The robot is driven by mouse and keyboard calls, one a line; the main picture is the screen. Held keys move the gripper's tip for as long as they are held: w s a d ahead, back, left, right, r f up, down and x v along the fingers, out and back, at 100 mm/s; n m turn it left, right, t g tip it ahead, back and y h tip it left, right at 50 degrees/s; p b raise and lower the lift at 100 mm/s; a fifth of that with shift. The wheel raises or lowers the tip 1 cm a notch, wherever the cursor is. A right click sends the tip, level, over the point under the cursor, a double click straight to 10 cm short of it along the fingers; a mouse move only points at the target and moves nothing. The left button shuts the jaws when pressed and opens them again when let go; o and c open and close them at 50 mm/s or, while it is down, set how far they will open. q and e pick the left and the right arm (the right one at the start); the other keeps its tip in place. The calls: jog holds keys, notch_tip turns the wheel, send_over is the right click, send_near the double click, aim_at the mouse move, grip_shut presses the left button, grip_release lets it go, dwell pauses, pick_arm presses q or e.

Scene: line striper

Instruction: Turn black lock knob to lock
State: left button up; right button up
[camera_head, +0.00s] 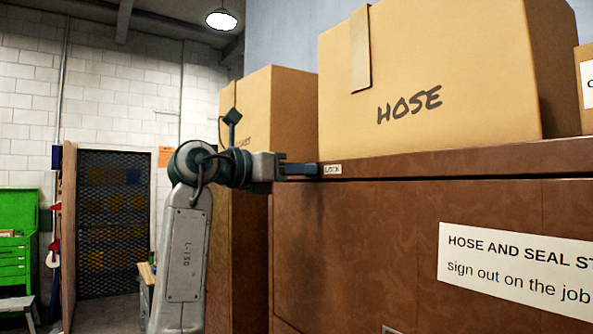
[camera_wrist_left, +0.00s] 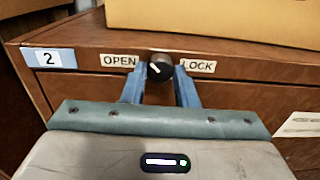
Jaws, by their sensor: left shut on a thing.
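The black lock knob (camera_wrist_left: 159,67) sits on the top rail of the brown cabinet (camera_head: 380,225), between an OPEN label (camera_wrist_left: 119,61) and a LOCK label (camera_wrist_left: 198,66). Its white pointer mark tilts up and to the left, toward the OPEN side. My left gripper (camera_wrist_left: 159,80) has its two blue fingers on either side of the knob, shut on it. In the head view the left gripper (camera_head: 316,169) reaches the cabinet's top rail, beside the LOCK label (camera_head: 333,169), and hides the knob. My right gripper is in neither view.
A large cardboard box marked HOSE (camera_head: 430,85) stands on the cabinet, with another box (camera_head: 285,105) to its left. A white sign (camera_head: 515,265) is on the cabinet front. A mesh door (camera_head: 113,220) and a green tool chest (camera_head: 14,250) stand at the left.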

pick_arm(q)
jog(key=m+b, duration=0.7)
jog(key=m, duration=1)
jog(key=shift+y+b, duration=0.4)
jog(key=shift+m, duration=0.4)
jog(key=o, duration=1)
